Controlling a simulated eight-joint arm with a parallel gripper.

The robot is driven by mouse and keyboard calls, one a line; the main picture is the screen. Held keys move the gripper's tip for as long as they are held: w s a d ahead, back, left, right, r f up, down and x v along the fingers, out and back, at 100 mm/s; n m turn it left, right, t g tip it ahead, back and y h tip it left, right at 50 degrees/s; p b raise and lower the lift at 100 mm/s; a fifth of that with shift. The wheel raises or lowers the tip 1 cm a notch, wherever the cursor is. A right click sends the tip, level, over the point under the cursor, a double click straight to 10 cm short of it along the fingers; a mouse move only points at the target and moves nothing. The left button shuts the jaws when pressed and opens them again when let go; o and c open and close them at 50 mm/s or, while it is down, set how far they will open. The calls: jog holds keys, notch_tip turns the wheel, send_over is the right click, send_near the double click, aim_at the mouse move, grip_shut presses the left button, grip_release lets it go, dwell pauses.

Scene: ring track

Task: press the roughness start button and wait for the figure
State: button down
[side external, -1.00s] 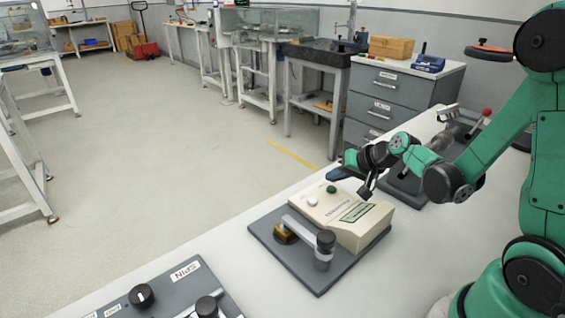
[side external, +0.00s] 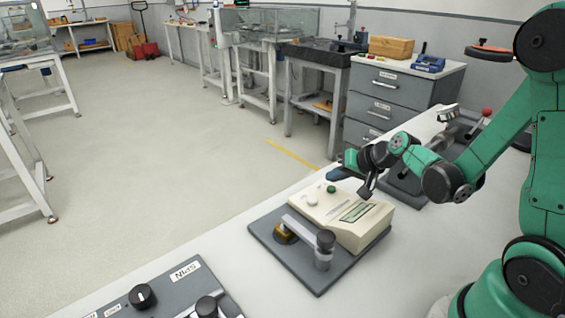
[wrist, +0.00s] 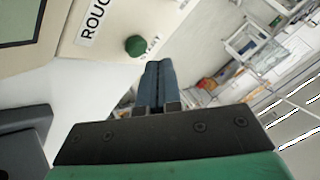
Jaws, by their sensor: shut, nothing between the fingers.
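The roughness tester (side external: 350,222) is a cream box with a display (side external: 357,212), on a dark grey base plate (side external: 318,285). A green button (side external: 331,189) and a white knob (side external: 312,201) sit on its top. A label reading "ROUG" (wrist: 95,20) is partly cut off. The display's figures cannot be read.
A panel marked SPIN (side external: 186,272) is at the lower left. Another grey device (side external: 408,187) lies behind my gripper. White bench surface is clear around the plate.

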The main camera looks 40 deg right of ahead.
aim_at(335, 189)
jog(key=shift+f, duration=0.1)
dwell(0.3)
jog(key=shift+f, duration=0.35)
jog(key=shift+r, duration=0.1)
dwell(0.3)
jog(key=shift+r, duration=0.35)
jog(key=shift+r, duration=0.1)
jog(key=shift+r, duration=2.4)
